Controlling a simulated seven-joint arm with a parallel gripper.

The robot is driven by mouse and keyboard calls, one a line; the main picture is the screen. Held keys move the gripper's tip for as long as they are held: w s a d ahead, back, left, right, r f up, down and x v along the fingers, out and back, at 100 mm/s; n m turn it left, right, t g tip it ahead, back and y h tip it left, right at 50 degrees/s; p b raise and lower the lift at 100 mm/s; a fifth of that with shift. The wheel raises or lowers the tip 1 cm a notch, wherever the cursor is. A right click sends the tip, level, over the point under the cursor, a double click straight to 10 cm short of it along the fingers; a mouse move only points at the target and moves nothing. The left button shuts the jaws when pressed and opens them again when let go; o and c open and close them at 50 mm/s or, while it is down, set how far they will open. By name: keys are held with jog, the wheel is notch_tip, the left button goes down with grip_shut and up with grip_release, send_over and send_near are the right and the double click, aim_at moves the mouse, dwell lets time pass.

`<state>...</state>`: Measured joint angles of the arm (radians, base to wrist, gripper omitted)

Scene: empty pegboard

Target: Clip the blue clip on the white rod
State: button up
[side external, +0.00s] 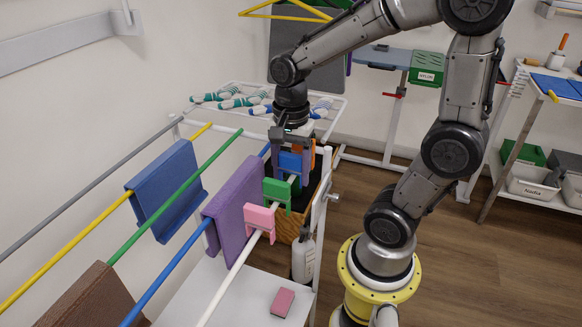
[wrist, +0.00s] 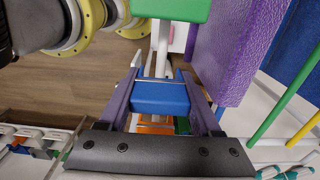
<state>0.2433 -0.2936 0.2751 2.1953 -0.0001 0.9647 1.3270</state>
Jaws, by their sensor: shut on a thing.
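My gripper (side external: 288,148) points down at the far end of the white rod (side external: 229,279). It is shut on the blue clip (side external: 290,162). In the wrist view the blue clip (wrist: 160,97) sits between the two fingers (wrist: 160,80), in line with the white rod (wrist: 162,48). The clip is at or just above the rod; I cannot tell whether its jaws are around it. A green clip (side external: 278,190) and a pink clip (side external: 260,217) sit on the white rod, nearer the camera. The green clip (wrist: 172,9) is also at the top of the wrist view.
A purple cloth (side external: 233,208) hangs beside the white rod, on the blue rod (side external: 170,278). A blue towel (side external: 165,190) hangs farther left. A basket (side external: 286,226) stands below my gripper. A white bottle (side external: 304,256) and a pink sponge (side external: 283,302) are lower down.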

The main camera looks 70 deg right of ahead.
aim_at(291, 155)
jog(key=shift+f, duration=0.2)
jog(key=o, duration=1.6)
jog(key=shift+c, duration=0.2)
notch_tip(291, 155, up, 14)
jog(key=shift+f, duration=0.1)
jog(key=shift+f, duration=0.1)
notch_tip(291, 155, down, 14)
jog(key=shift+r, duration=0.3)
